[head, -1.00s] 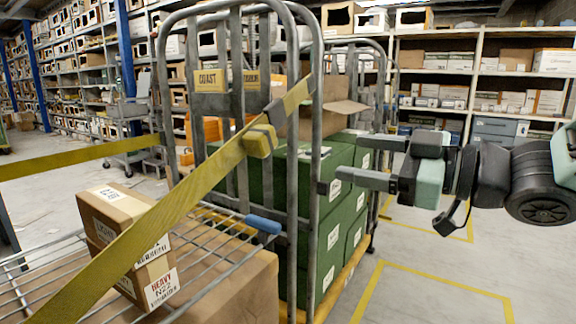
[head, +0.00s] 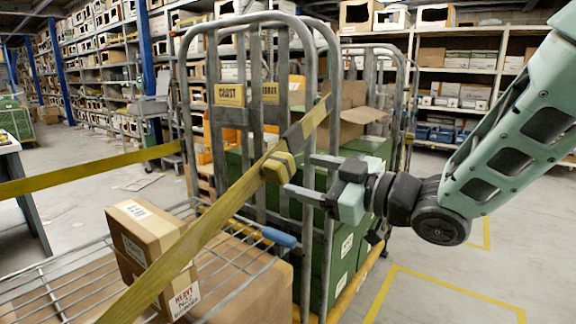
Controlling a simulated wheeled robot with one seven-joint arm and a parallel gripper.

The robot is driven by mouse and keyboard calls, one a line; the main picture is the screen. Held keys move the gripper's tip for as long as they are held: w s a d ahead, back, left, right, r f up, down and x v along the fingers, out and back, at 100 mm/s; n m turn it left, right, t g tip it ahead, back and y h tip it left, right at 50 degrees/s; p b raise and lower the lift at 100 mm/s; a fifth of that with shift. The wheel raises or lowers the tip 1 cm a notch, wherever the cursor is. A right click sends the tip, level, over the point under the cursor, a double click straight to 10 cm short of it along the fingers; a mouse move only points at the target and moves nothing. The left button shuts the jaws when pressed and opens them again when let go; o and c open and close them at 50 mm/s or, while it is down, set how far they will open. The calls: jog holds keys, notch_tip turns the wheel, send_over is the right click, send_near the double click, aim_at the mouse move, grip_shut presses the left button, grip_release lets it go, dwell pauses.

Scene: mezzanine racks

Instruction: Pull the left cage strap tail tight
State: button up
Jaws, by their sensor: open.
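A yellow strap (head: 205,229) runs diagonally from the lower left, over a carton, up to the metal roll cage (head: 327,90). A yellow buckle (head: 278,167) sits on it at the cage front; the strap continues above with a dark band. A second yellow strap (head: 90,172) runs from the cage's left side to the left picture edge. I cannot tell which part is the tail. My gripper (head: 301,174) is open, its two fingers pointing left, at the right side of the buckle. I cannot tell whether they touch it.
A wire shelf with a blue-tipped edge (head: 279,237) and a "HEAVY" carton (head: 146,245) stand in front at left. Green boxes (head: 344,240) and an open carton (head: 356,110) fill the cage. Marked floor (head: 450,290) at right is clear.

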aim_at(288, 172)
jog(key=shift+x, duration=2.6)
jog(key=c, duration=1.4)
jog(key=s+a+f+b, duration=0.2)
jog(key=s, duration=0.1)
jog(key=s+a+b, duration=0.2)
jog(key=shift+f, duration=0.4)
jog(key=shift+o, duration=0.2)
jog(key=shift+s+a, duration=0.15)
jog(key=shift+s, duration=0.15)
jog(key=o, duration=1.4)
jog(key=shift+s+a, duration=0.1)
jog(key=shift+c, duration=0.2)
